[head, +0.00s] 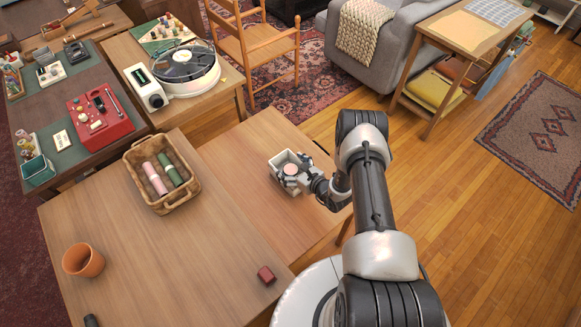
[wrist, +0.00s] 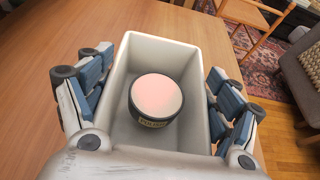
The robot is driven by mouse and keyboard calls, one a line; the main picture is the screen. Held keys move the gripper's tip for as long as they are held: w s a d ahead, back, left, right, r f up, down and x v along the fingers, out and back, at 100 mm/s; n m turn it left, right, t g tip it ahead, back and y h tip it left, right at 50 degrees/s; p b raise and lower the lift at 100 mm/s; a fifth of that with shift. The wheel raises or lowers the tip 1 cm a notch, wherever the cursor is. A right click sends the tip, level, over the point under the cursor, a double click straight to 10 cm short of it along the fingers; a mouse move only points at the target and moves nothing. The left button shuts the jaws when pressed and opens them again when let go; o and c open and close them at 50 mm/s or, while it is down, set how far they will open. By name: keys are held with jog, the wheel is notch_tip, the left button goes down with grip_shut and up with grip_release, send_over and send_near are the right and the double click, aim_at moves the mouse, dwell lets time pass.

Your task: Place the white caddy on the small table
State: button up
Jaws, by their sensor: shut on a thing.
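The white caddy (head: 276,160) is an open, box-shaped bin at the centre of the head view, over a small wooden table (head: 240,160). It fills the middle of the wrist view (wrist: 199,48). A round dark tin with a pale pink top (wrist: 157,92) stands inside it. My gripper (head: 291,176) is shut on the caddy, with blue-grey fingers along both outer side walls. The caddy looks upright. Its underside is hidden, so I cannot tell whether it touches the wood.
A larger wooden table (head: 150,255) at left holds a wicker basket (head: 187,197) with two rolls, a terracotta pot (head: 83,260) and a red block (head: 266,275). A turntable (head: 186,68) and an orange chair (head: 262,50) stand behind. Bare wood surrounds the caddy.

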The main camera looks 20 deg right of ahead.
jog(key=shift+f, duration=0.15)
jog(key=o, duration=1.5)
jog(key=shift+c, duration=0.2)
